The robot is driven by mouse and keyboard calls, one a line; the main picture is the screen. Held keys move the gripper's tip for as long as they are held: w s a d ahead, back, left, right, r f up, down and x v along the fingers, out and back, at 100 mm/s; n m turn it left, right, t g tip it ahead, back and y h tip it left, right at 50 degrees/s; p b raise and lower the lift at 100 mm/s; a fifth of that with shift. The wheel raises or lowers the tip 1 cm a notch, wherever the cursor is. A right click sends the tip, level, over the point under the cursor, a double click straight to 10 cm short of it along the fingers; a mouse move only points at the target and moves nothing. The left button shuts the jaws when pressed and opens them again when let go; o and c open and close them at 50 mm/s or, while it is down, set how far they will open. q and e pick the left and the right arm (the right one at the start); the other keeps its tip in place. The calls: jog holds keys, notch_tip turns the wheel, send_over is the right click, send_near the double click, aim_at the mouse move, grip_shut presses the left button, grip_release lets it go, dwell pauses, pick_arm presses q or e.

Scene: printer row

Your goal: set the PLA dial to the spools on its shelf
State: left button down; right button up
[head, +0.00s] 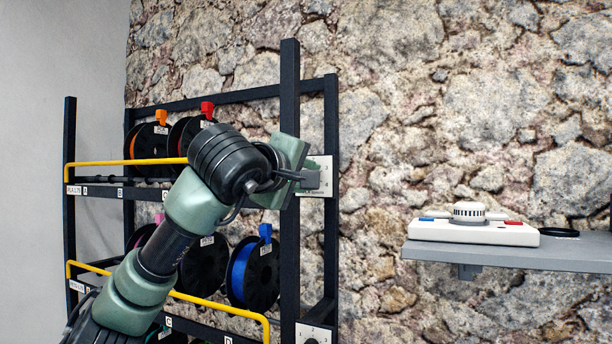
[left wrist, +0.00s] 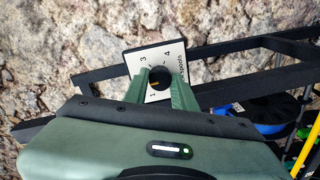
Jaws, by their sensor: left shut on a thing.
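My left gripper (head: 290,177) is shut on the knob of the upper dial (head: 326,178) on the rack's right post. In the left wrist view its green fingers (left wrist: 162,95) close around the dark knob (left wrist: 159,75). The dial plate (left wrist: 145,55) there shows 1, 3, 4 and the word "spools". A small orange mark on the knob lies close to the 1; its exact setting is hard to tell. On the upper shelf I see an orange spool (head: 130,147) and a spool with a red tag (head: 207,110); my arm may hide more. My right gripper is out of view.
The lower shelf holds a blue spool (head: 239,272) and others, partly behind my arm. A lower dial plate (head: 314,334) sits below. Yellow rails (head: 110,163) front the shelves. At right, a grey wall shelf (head: 500,255) bears a white device (head: 470,232) and black ring (head: 560,232).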

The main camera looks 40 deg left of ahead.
pick_arm(q)
jog(key=c, duration=1.1)
grip_release()
jog(key=shift+c, duration=0.2)
jog(key=b+v, duration=0.3)
jog(key=v, duration=0.4)
jog(key=shift+s, duration=0.35)
